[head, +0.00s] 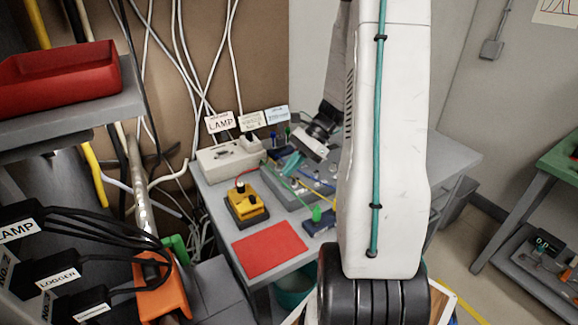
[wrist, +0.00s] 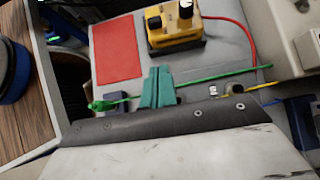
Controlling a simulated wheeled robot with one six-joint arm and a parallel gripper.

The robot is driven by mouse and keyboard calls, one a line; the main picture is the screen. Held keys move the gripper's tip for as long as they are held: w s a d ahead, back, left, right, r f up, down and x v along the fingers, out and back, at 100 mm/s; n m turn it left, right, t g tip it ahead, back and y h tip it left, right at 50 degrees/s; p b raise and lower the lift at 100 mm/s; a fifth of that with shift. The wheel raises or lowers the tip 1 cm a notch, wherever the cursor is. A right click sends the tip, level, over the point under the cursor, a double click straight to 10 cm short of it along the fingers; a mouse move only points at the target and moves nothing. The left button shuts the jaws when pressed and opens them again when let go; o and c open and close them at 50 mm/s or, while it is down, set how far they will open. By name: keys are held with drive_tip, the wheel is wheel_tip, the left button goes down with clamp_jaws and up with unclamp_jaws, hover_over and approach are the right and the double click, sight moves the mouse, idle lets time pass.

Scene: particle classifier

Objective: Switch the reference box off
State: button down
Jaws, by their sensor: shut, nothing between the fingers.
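A yellow box (head: 248,208) stands on a black base on the grey table, behind the red mat; no readable label shows whether it is the reference box. In the wrist view, the yellow box (wrist: 174,38) is at the top, with a black knob (wrist: 186,9), a smaller control and a red cable on it. The state of its switch cannot be told. My gripper (head: 291,163) is over the table, to the right of and behind the yellow box. In the wrist view, my gripper's teal fingers (wrist: 158,73) are shut, empty and apart from the yellow box.
A red mat (head: 270,250) lies on the table. A white box (head: 230,160) with label cards stands behind the yellow box. Green and yellow cables cross near my fingers; a green clip (wrist: 104,105) is to their left. A red tray (head: 58,78) is on a shelf at left.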

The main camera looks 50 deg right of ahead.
sight(252, 199)
drive_tip(key=x, duration=0.6)
drive_tip(key=a, duration=0.1)
drive_tip(key=w+a, duration=0.1)
drive_tip(key=a, duration=0.1)
drive_tip(key=shift+a+f, duration=0.15)
drive_tip(key=shift+f, duration=0.05)
drive_tip(key=shift+w+a, duration=0.15)
drive_tip(key=shift+a, duration=0.3)
